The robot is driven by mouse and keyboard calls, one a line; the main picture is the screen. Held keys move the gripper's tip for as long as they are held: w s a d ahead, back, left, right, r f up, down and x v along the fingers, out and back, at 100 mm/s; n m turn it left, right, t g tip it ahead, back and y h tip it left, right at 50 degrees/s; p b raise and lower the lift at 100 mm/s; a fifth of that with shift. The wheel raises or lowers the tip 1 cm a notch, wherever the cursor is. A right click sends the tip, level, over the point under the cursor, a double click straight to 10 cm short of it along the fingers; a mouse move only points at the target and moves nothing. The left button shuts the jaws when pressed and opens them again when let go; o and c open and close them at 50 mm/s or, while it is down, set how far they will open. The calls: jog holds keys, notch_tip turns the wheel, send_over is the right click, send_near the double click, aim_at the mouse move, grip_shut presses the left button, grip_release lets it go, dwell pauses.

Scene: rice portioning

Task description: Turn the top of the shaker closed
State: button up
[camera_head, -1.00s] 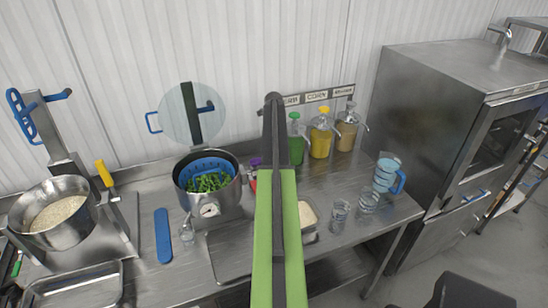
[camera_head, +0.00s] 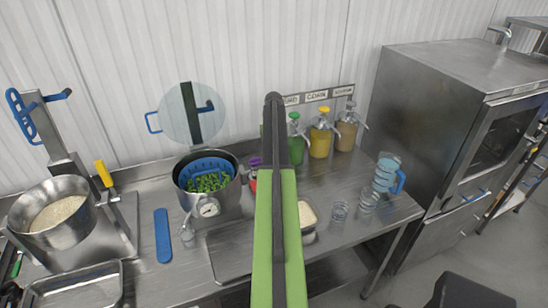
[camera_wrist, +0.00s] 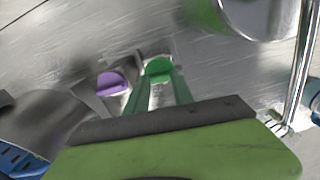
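In the wrist view a shaker with a green top (camera_wrist: 158,68) stands between the two green fingers of my gripper (camera_wrist: 160,78). The fingers lie on either side of it, and I cannot tell whether they touch it. Just left of it is a shaker with a purple top (camera_wrist: 112,82), outside the fingers. In the head view the purple top (camera_head: 255,161) shows left of my arm. My arm hides the green-topped shaker and my gripper there. I cannot tell how either top is turned.
A pot with a blue basket of green vegetables (camera_head: 208,207) stands left of my arm. Behind on the right are green, yellow and brown pump bottles (camera_head: 320,140). Clear cups (camera_head: 340,214) and a blue-handled jug (camera_head: 388,176) stand at the counter's right end.

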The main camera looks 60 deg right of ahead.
jog(key=shift+w+a+r+p, duration=0.15)
jog(key=shift+w+r+p, duration=0.05)
jog(key=shift+p, duration=0.4)
notch_tip(320, 180, up, 7)
jog(key=p, duration=0.7)
jog(key=shift+d, duration=0.35)
jog(key=shift+w+f, duration=0.15)
